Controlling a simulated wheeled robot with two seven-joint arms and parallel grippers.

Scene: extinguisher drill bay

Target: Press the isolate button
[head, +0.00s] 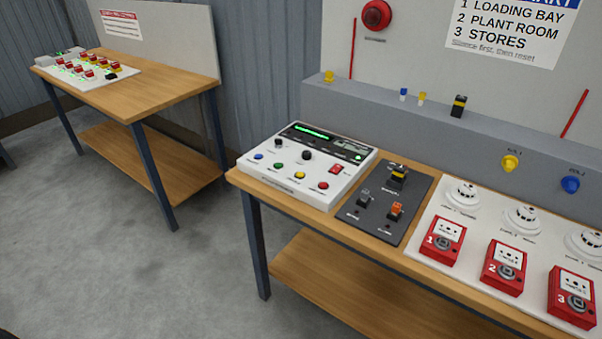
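A white control panel (305,163) sits at the left end of the near bench. It has a lit green display (312,131) and two black knobs. Along its front are a blue button (258,156), a green button (278,166), a yellow button (300,175) and a red button (323,185). A red rocker switch (336,169) is at its right side. The labels are too small to read, so I cannot tell which control is the isolate button. Neither of my grippers is in view.
A dark plate (385,205) with several switches lies right of the panel. Further right, a white board (450,208) carries red call points and detectors. A grey ledge (440,128) runs behind. Another bench (140,90) stands at left. Floor (130,270) is clear.

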